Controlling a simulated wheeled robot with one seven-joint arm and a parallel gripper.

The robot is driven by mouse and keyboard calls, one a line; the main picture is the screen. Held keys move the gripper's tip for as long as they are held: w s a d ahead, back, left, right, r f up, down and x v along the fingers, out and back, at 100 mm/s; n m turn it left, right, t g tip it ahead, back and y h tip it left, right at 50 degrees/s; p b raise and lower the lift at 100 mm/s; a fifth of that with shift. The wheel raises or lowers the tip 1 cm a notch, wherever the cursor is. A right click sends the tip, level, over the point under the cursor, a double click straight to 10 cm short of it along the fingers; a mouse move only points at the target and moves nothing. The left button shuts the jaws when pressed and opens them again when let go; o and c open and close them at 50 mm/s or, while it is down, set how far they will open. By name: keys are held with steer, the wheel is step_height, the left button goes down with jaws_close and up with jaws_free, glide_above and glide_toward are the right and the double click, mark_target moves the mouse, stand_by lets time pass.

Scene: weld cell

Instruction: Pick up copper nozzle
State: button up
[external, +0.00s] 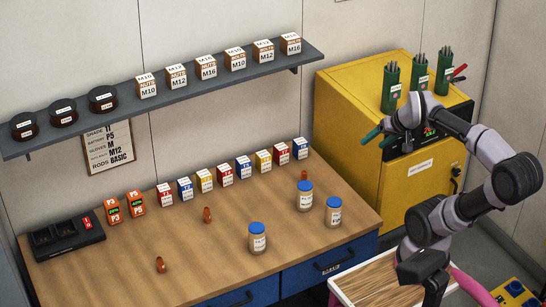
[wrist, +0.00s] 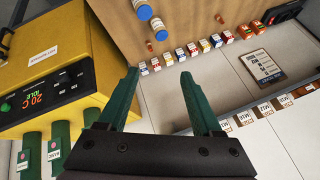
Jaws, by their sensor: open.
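Three small copper nozzles are on the wooden workbench (external: 120,236) in the external view. One copper nozzle (external: 207,215) is near the bench middle, another copper nozzle (external: 160,265) is near the front left, and a third copper nozzle (external: 304,175) is partly hidden behind a blue-lidded jar. The third also shows in the wrist view (wrist: 149,46), and the middle one seems to show there too (wrist: 192,16). My gripper (external: 380,140) has green fingers and hangs in front of the yellow machine, right of the bench. In the wrist view my gripper (wrist: 158,76) is open and empty.
Blue-lidded jars (external: 258,239) stand near the bench's front right. A row of small boxes (external: 205,180) lines the back. A wall shelf (external: 215,80) holds nut boxes. The yellow machine (external: 345,120) carries green rod holders (external: 419,75). The front-left bench is mostly clear.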

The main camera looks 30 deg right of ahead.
steer(key=w+a+f+m+g+y, duration=0.3)
steer(key=w+a+f, duration=0.3)
steer(key=w+a, duration=0.4)
steer(key=w+a+f+m+g+y, duration=0.35)
steer(key=w+a+f, duration=0.25)
steer(key=w+a, duration=0.45)
steer(key=m+t+y, duration=0.2)
steer(key=m+y, duration=0.3)
steer(key=m, duration=0.4)
glide_toward(207, 215)
steer(key=shift+w+d+g+h, duration=0.25)
steer(key=shift+w+d, duration=0.3)
steer(key=shift+a+f, duration=0.15)
steer(key=shift+f, duration=0.05)
steer(key=x, duration=1)
steer(key=shift+w+a+f, duration=0.1)
steer(key=shift+w+a, duration=0.05)
steer(key=shift+a, duration=0.05)
jaws_close()
